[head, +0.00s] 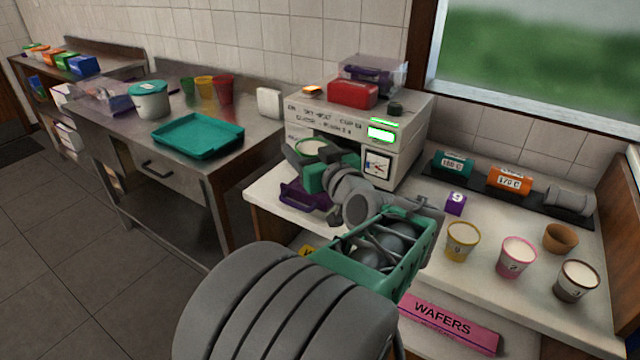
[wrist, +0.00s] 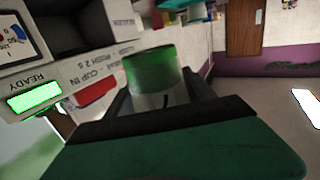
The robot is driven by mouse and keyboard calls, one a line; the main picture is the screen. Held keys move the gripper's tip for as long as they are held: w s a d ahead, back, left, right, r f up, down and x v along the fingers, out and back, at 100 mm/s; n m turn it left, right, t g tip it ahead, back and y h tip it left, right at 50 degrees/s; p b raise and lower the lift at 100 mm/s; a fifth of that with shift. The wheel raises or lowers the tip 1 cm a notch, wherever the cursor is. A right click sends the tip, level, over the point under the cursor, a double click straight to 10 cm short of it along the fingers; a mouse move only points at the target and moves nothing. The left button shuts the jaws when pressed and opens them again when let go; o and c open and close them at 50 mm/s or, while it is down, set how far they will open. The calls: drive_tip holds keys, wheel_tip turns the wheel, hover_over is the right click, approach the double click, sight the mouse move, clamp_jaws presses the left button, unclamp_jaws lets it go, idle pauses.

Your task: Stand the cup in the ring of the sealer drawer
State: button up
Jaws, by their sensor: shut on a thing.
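The cup (head: 311,148) is held in front of the sealer's opening, its pale top facing up; it also shows with a green band in the wrist view (wrist: 151,68). My gripper (head: 314,165) is shut on it, with a dark finger on each side in the wrist view (wrist: 160,103). The sealer (head: 408,155) is a pale box with a lit green display, which reads READY in the wrist view. Its purple drawer (head: 297,196) sticks out at the front, below the cup. My gripper and arm cover part of the drawer, and I cannot make out its ring.
Several filled cups, one a yellow cup (head: 462,241), stand on the counter at the right. A purple cube (head: 455,204) is beside the sealer. A red box (head: 352,94) sits on top of it. A teal tray (head: 197,137) lies on the steel table at the left.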

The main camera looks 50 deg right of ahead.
sight(320, 141)
drive_tip(key=shift+s+d+r, duration=0.25)
drive_tip(key=shift+s+r, duration=0.05)
drive_tip(key=shift+s, duration=0.25)
drive_tip(key=shift+s+d+r, duration=0.25)
drive_tip(key=shift+s, duration=0.25)
drive_tip(key=shift+s+d, duration=0.15)
drive_tip(key=shift+d, duration=0.05)
drive_tip(key=w+d+f+p, duration=0.1)
drive_tip(key=w+d+f, duration=0.8)
drive_tip(key=shift+w+d+f+p, duration=0.1)
drive_tip(key=shift+d+f+p, duration=0.1)
drive_tip(key=shift+d+p, duration=0.15)
wheel_tip(320, 141, down, 3)
drive_tip(key=shift+w+d+r, duration=0.1)
drive_tip(key=shift+w+r, duration=0.05)
drive_tip(key=shift+f, duration=0.35)
drive_tip(key=o, duration=1.5)
